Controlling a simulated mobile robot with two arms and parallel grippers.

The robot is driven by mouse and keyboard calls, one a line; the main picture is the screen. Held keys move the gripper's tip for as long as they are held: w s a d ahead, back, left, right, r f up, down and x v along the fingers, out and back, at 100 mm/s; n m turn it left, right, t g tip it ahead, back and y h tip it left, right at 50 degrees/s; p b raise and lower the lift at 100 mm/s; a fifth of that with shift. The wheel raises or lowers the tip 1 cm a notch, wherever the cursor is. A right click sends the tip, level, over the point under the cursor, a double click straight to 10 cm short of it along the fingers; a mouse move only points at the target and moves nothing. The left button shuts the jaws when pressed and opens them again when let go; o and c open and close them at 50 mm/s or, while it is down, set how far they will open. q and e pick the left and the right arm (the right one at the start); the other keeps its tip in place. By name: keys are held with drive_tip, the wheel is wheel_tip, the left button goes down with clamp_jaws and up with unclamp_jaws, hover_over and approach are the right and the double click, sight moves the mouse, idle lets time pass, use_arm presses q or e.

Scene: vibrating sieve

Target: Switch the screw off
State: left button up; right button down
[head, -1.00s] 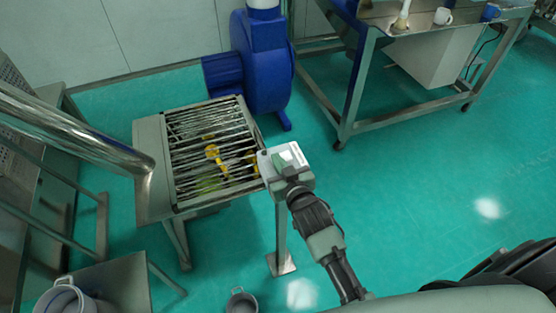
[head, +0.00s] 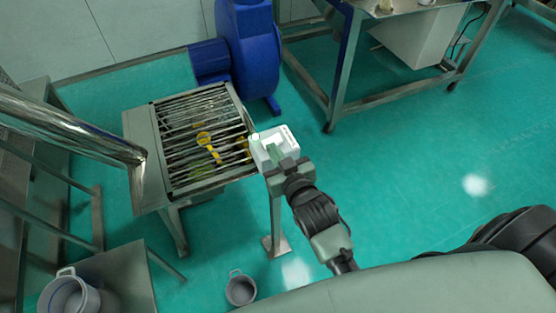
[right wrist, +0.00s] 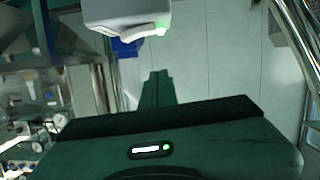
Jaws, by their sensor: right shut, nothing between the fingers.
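A white switch box (head: 282,138) stands on a metal post beside the right edge of the grated sieve (head: 160,184). It also shows at the top of the right wrist view (right wrist: 125,12), with a green-lit part (right wrist: 162,22) on its lower right edge. My right gripper (head: 273,150) is at the near side of the box, its fingers overlapping it in the head view. In the right wrist view the dark green fingers (right wrist: 157,86) are shut together and empty, below the box. Whether they touch it I cannot tell. My left gripper is not in view.
A steel tube (head: 70,128) slopes down to the sieve from the left. Yellow and green pieces lie under the grate. A blue blower (head: 248,55) stands behind, and a metal table frame (head: 345,70) at the back right. A grey bucket (head: 240,288) is on the floor. Right floor is clear.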

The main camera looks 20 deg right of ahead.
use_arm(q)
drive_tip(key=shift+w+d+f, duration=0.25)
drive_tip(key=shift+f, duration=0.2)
use_arm(e)
drive_tip(key=v, duration=0.3)
drive_tip(key=shift+s+r, duration=0.1)
drive_tip(key=shift+s, duration=0.05)
